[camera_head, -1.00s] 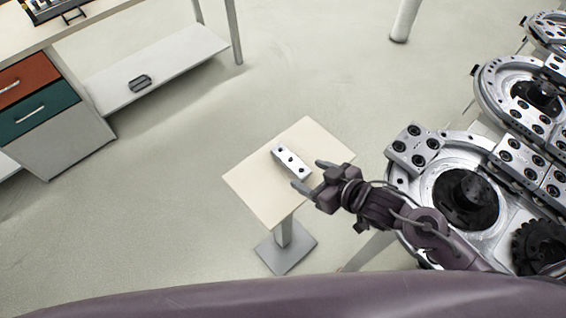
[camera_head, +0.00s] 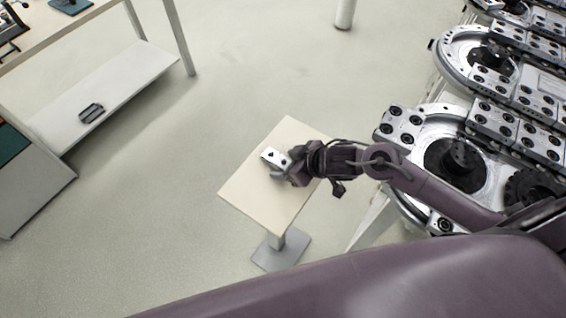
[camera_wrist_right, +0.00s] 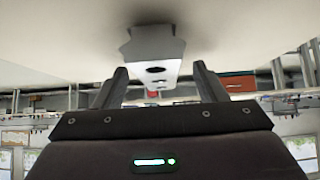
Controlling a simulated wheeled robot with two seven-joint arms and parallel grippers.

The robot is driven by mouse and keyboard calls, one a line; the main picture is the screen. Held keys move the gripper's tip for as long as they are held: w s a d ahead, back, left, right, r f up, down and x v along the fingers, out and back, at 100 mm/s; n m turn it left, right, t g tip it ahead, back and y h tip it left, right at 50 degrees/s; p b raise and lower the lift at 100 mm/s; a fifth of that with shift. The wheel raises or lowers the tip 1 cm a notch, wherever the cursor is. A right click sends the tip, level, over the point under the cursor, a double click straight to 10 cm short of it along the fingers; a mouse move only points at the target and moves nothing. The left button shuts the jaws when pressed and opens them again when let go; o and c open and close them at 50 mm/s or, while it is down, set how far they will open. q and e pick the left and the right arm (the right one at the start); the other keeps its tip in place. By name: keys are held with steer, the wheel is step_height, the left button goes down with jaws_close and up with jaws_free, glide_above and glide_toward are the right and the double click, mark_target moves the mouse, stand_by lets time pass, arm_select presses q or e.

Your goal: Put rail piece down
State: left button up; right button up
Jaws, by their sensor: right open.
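The rail piece (camera_head: 274,158), a small silvery block with dark holes, is on the pale top of the small square table (camera_head: 245,192). My right gripper (camera_head: 283,168) is at the piece and hides part of it in the head view. In the right wrist view the piece (camera_wrist_right: 155,50) shows between and beyond the two spread fingers of the right gripper (camera_wrist_right: 161,85), with gaps on both sides. The right gripper is open. My left gripper is not in view.
The ring track (camera_head: 440,140), with metal plates and round dark hubs, stands close at the right of the small table. A workbench with a lower shelf (camera_head: 110,85) is at the upper left. Open floor (camera_head: 250,65) lies between them.

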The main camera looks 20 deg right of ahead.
mark_target(287, 164)
steer(key=shift+f, duration=0.1)
steer(key=c, duration=0.8)
jaws_close()
steer(key=shift+w, duration=0.1)
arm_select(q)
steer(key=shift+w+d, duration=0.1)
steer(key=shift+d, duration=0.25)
arm_select(e)
steer(key=shift+r, duration=0.2)
